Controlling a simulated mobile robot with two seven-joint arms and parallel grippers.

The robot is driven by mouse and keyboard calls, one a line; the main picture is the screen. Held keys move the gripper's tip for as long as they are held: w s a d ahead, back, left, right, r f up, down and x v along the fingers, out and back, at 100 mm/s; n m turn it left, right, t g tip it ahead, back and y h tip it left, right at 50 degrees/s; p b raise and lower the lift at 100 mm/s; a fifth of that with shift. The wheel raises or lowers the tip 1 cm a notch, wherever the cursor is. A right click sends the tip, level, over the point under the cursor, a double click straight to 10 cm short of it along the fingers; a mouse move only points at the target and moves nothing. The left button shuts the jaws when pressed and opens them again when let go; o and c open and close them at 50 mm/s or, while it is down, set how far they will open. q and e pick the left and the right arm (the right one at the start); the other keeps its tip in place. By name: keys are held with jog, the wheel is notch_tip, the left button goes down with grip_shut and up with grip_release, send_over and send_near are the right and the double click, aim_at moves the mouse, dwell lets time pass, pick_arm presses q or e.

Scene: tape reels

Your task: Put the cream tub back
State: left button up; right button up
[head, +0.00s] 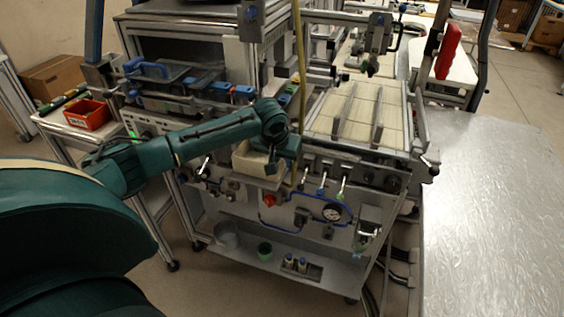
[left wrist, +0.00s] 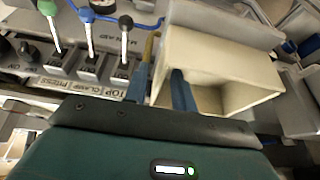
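The cream tub (head: 251,159) is at the front of the machine, just above or on a small grey ledge (head: 258,179); I cannot tell whether it touches. My left gripper (head: 280,163) reaches down at the tub's right side in the head view. In the left wrist view the tub (left wrist: 222,62) shows its open mouth toward the camera. The left gripper's two bluish fingers (left wrist: 163,88) are close together, one inside the tub and one outside, with a tub wall between them. My right gripper is not in view.
Small levers (head: 323,186) and a gauge (head: 332,212) sit on the machine's front panel, right of the tub. A thin yellow pole (head: 300,70) stands close to the gripper. A red bin (head: 88,115) is on the left side table.

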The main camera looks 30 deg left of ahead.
pick_arm(q)
jog(key=v, duration=0.6)
jog(key=shift+s, duration=0.1)
jog(key=s+d+f+m+h, duration=0.1)
jog(key=s+d+f+m, duration=0.2)
jog(key=s+d+f, duration=0.4)
jog(key=s+d+f+m+h, duration=0.25)
jog(key=s+d, duration=0.35)
jog(key=d, duration=0.3)
jog(key=s+a+f+y, duration=0.1)
jog(key=s+a+y, duration=0.1)
jog(key=s, duration=1.4)
jog(key=w+d+f+t+h, duration=0.1)
jog(key=w+d+f+t, duration=0.1)
jog(key=f, duration=0.3)
jog(key=w+d+f+t+h, duration=0.1)
jog(key=w+d+f+t, duration=0.1)
jog(key=f, duration=0.3)
jog(key=shift+w+d+f+t, duration=0.25)
jog(key=shift+w+d+t, duration=0.2)
jog(key=shift+t, duration=0.45)
